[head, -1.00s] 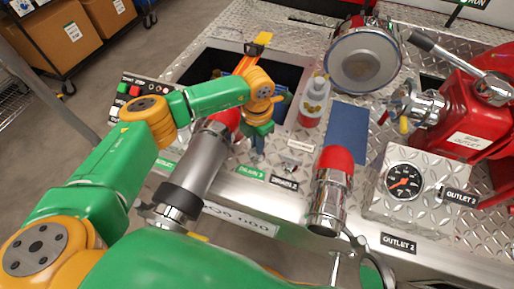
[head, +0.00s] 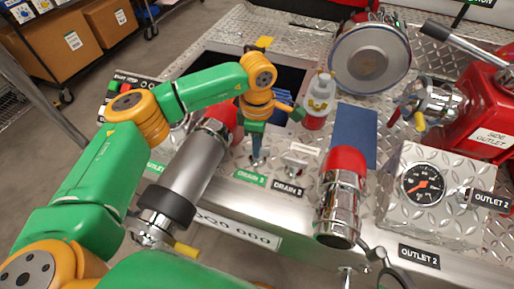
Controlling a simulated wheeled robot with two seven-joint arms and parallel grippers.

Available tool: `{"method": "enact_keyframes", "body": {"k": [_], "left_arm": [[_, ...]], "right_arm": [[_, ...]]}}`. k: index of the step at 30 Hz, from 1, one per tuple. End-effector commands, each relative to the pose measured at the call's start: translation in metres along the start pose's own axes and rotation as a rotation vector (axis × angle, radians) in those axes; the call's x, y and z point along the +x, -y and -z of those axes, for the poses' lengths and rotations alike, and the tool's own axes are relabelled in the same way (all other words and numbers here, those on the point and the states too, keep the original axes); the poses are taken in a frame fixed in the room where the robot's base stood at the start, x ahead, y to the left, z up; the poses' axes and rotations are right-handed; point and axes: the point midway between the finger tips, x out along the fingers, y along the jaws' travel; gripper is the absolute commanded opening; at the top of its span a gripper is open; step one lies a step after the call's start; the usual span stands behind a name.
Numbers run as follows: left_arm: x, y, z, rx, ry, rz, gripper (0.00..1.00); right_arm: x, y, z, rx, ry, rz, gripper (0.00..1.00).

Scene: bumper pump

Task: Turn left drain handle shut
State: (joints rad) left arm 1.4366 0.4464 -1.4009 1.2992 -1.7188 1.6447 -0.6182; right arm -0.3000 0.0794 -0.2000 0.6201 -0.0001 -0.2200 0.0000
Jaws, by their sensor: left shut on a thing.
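My left gripper (head: 256,158) reaches down from its orange wrist onto the panel front, just above the green drain label (head: 250,178). It is shut on the left drain handle, which is mostly hidden by the fingers, so its angle is hard to tell. The right drain handle (head: 297,156) is a small metal lever just to the right, above the black "DRAIN 2" label (head: 288,188); nothing touches it. My right gripper is not in view.
A red-topped chrome fitting (head: 340,205) and a grey cylinder with a red end (head: 190,170) flank the handles. A gauge box (head: 425,200) is at right, a blue pad (head: 351,135) behind.

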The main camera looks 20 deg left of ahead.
Motion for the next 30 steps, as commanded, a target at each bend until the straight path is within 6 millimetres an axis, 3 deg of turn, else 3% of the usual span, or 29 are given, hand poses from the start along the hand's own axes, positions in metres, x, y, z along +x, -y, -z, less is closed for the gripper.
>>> {"method": "enact_keyframes", "body": {"k": [12, 27, 28, 30], "left_arm": [[0.0008, 0.0004, -0.0009, 0.152, 0.003, 0.001, 0.00], [0.0007, 0.0008, -0.0009, 0.168, 0.002, 0.002, 0.00], [0.0007, 0.0008, -0.0009, 0.168, 0.002, 0.002, 0.17], [0.0006, 0.0007, -0.0008, 0.168, 0.002, 0.002, 0.36]], "right_arm": [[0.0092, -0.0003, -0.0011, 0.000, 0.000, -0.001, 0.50], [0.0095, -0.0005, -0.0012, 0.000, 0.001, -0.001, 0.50], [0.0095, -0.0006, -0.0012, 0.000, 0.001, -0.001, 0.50], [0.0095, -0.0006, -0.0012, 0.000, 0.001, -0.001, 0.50]]}}
